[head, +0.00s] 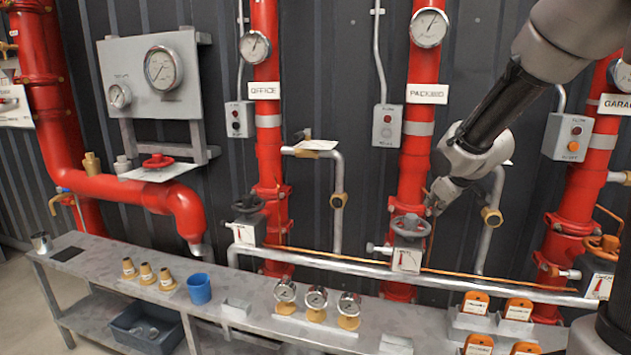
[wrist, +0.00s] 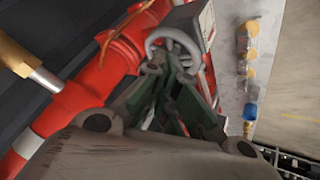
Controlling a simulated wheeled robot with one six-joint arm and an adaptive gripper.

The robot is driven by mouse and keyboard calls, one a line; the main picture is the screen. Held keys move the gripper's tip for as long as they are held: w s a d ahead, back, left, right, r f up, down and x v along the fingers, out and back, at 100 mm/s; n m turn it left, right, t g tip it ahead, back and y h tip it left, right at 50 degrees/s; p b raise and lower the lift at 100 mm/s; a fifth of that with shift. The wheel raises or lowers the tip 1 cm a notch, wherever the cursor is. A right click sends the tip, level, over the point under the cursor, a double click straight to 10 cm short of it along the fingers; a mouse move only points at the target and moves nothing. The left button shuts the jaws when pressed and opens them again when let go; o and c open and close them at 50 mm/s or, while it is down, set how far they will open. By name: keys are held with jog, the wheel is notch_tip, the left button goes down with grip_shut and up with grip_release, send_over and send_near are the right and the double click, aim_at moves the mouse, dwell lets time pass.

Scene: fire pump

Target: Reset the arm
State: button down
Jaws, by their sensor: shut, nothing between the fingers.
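My arm reaches in from the upper right of the head view. My gripper (head: 434,203) points down and left in front of the middle red riser (head: 414,165), close to a grey handwheel (head: 410,226). In the wrist view my gripper (wrist: 170,82) shows its dark green fingers, shut and empty, pointing at the rim of the grey handwheel (wrist: 172,38). I cannot tell whether the fingertips touch the wheel.
A steel bench (head: 215,317) runs below the pipes. It carries a blue cup (head: 199,289), several brass fittings, loose gauges (head: 317,298) and orange tags (head: 475,303). A horizontal grey pipe (head: 340,263) passes beneath the wheel. Another red riser (head: 578,215) stands to the right.

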jog(key=s+d+r+m+g, duration=0.1)
jog(key=s+r+m, duration=0.1)
jog(key=s, duration=0.8)
jog(key=s+d+r+m+g, duration=0.1)
jog(key=s+r+m, duration=0.1)
jog(key=s, duration=0.8)
jog(key=s+d+r+m+g, duration=0.1)
jog(key=s+d+r+m, duration=0.1)
jog(key=s, duration=0.8)
jog(key=shift+s+r+m, duration=0.25)
jog(key=shift+r+m, duration=0.1)
jog(key=shift+m, duration=0.05)
jog(key=shift+g, duration=0.3)
